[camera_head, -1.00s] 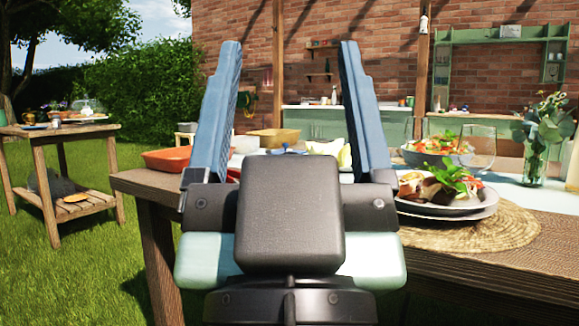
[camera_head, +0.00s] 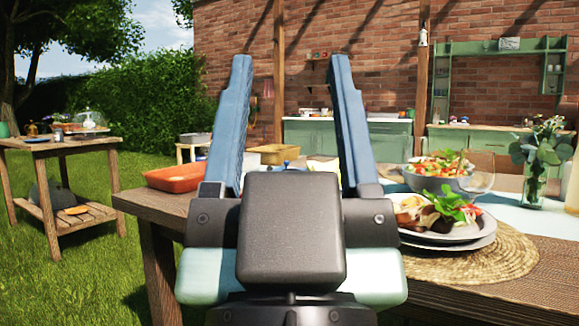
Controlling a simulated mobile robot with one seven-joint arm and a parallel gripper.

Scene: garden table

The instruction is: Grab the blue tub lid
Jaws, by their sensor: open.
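A small blue thing (camera_head: 287,165), perhaps the blue tub lid, shows on the wooden table between the bases of my fingers. Most of it is hidden behind my gripper's black housing, so I cannot make out its shape. My gripper (camera_head: 290,62) is open and empty, seen from behind. Its two blue fingers point up in the picture and away from me. The blue thing appears beyond the gripper; the distance between them cannot be told.
An orange dish (camera_head: 172,179) and a tan container (camera_head: 278,153) stand on the table (camera_head: 490,285). At right are stacked plates with food (camera_head: 440,237) on a woven mat (camera_head: 510,262), a salad bowl (camera_head: 445,181), a wine glass (camera_head: 480,168) and a vase (camera_head: 535,190).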

